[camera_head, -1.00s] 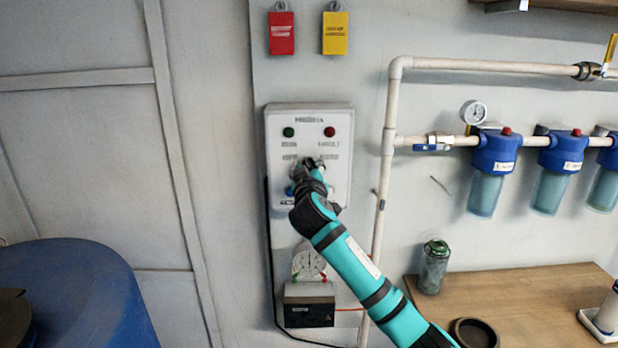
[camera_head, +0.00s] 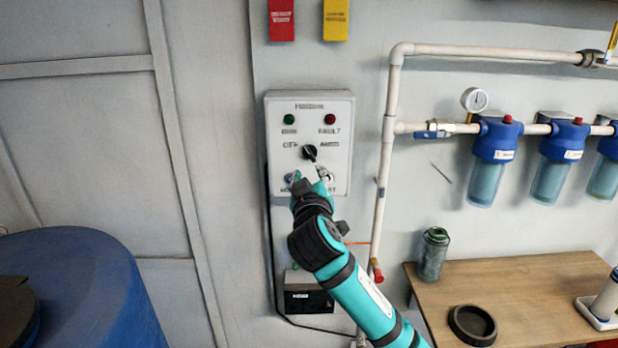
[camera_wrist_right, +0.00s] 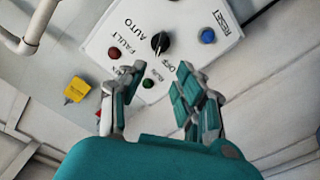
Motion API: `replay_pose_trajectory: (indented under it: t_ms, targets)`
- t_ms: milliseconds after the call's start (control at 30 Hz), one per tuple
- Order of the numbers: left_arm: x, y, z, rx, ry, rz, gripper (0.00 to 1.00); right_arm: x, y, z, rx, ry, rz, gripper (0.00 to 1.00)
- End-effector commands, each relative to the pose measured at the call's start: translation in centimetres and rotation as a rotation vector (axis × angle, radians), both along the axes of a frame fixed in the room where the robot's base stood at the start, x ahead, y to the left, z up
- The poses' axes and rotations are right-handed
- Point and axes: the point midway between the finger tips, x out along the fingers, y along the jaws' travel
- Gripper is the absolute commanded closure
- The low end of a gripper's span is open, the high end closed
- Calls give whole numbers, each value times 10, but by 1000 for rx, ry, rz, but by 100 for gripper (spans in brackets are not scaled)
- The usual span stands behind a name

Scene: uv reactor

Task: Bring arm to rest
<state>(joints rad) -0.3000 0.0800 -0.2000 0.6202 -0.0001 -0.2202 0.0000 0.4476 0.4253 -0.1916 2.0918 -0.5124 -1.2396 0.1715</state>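My right gripper (camera_head: 312,180) is in front of the lower part of the white control box (camera_head: 340,108) on the wall. In the right wrist view its two fingers (camera_wrist_right: 150,98) stand apart with nothing between them, so it is open. The black selector knob (camera_head: 309,152) shows just above the gripper in the head view. It also shows beyond the fingertips in the right wrist view (camera_wrist_right: 160,42), clear of them. The gripper partly hides the box's lower row in the head view. My left gripper is not in view.
White pipes (camera_head: 392,110) run right of the box, with a pressure gauge (camera_head: 474,100) and blue filter housings (camera_head: 497,140). A wooden table (camera_head: 540,283) with a green-lidded jar (camera_head: 433,252) is at lower right. A blue tank (camera_head: 90,290) stands at lower left.

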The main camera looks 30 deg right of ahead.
Motion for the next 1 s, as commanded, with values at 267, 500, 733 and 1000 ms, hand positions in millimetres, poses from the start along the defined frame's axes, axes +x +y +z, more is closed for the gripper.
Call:
replay_pose_trajectory:
  t_ms: [267,500,733,1000]
  targets:
    - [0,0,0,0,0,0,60,1,0,-2,0,3,1,67]
    - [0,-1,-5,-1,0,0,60,28,3,-96,17,167,48,67]
    - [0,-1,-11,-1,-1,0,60,34,15,-272,78,434,139,67]
    - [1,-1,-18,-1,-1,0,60,-26,36,-470,192,707,221,67]
